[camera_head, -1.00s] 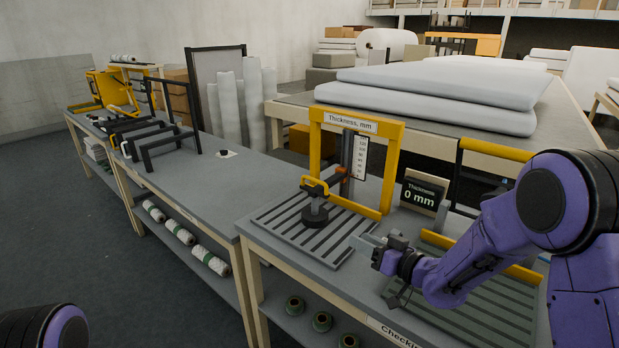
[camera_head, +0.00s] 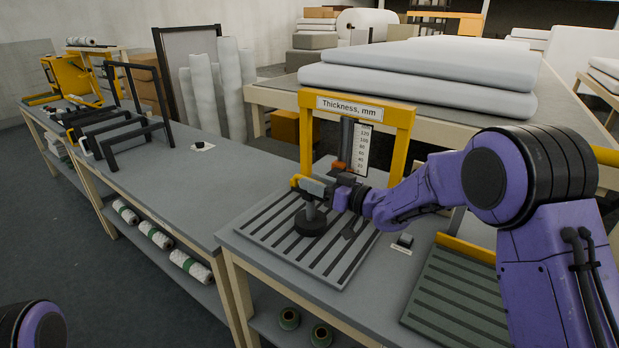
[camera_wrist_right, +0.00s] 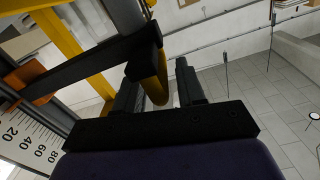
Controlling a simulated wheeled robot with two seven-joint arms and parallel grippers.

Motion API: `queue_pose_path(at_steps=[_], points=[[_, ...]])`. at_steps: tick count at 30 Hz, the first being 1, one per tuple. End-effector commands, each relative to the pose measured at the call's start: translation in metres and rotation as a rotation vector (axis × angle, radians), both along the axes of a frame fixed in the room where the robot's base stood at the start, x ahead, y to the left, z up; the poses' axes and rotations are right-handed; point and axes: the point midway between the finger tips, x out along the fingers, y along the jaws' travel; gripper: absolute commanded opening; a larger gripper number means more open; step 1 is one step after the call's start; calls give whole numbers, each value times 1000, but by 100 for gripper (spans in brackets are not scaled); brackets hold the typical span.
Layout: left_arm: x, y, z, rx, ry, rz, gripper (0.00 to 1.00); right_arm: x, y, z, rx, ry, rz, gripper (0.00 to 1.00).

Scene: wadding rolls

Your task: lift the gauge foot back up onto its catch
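The gauge foot (camera_head: 311,222), a black disc under a short grey stem, is low at the slatted grey plate (camera_head: 268,222); I cannot tell whether it touches. Its carriage (camera_head: 338,166) is on the dark upright post inside the yellow frame. My right gripper (camera_head: 312,187) is at the yellow handle (camera_head: 296,181) above the foot. In the right wrist view, the fingers (camera_wrist_right: 158,88) are apart, with the yellow handle (camera_wrist_right: 152,78) between them and a gap beside the right finger. The catch cannot be made out. My left gripper is out of view.
The yellow frame (camera_head: 402,115) with the "Thickness, mm" sign stands behind the plate, with a white scale (camera_head: 362,148) beside the post. A second dark slatted plate (camera_head: 455,290) lies to the right. The grey table to the left (camera_head: 180,190) is mostly clear.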

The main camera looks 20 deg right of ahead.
Motion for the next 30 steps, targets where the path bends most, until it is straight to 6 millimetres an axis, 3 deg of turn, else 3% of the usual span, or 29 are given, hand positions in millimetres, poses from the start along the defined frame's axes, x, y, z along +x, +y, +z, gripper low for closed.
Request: queue_pose_path(at_steps=[4,11,12,15,16,23,26,30], points=[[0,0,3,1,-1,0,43,11,9,0,0,0,2,39],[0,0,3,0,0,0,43,13,11,0,1,0,3,39],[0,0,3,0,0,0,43,12,11,0,1,0,3,36],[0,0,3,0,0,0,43,12,11,0,1,0,3,3],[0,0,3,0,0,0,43,12,11,0,0,0,3,0],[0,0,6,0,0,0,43,12,11,4,1,-1,2,0],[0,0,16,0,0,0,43,12,11,16,0,-2,3,0],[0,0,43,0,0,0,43,13,11,50,0,-3,3,0]])
